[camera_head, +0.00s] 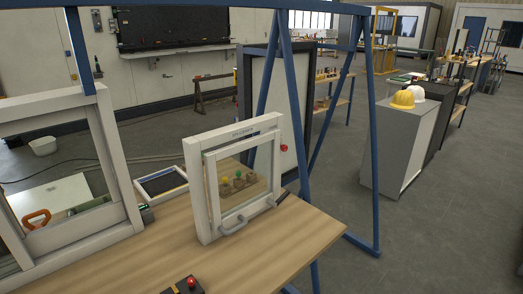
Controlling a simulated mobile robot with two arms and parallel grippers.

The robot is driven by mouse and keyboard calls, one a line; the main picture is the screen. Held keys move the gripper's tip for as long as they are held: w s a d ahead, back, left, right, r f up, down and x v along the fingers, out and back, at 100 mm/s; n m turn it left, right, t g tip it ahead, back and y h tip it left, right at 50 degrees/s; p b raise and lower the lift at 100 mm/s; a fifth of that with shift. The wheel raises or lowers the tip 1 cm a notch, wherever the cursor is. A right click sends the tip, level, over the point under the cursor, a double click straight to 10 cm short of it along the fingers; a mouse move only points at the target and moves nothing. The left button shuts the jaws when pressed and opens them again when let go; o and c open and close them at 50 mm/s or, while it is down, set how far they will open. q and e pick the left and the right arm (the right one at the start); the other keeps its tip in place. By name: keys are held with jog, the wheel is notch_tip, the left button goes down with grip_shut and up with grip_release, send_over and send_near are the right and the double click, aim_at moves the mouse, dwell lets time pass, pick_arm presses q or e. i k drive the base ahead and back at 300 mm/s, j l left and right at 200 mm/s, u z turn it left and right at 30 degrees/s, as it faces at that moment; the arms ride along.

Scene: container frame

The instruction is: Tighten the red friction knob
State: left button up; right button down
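A small white window frame (204,205) stands upright on the wooden table (200,262). A round red knob (284,148) sticks out at the right side of this frame, near its upper part. How tight the knob is cannot be seen. The window's sash has a grey handle (234,226) at its lower edge, and a small dark part sits at its lower right. Neither of my grippers is in view, and nothing touches the red knob.
A larger white window frame (88,235) stands on the left. A dark box with a red button (191,283) lies at the table's front edge. Blue stand legs (299,110) rise behind the table. A grey cabinet with a yellow helmet (402,99) stands right; floor between is clear.

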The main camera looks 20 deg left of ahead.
aim_at(283, 148)
jog(key=i+l+u, duration=0.5)
jog(key=l, duration=0.25)
jog(key=l+u, duration=0.2)
jog(key=l, duration=0.2)
jog(key=i, duration=0.05)
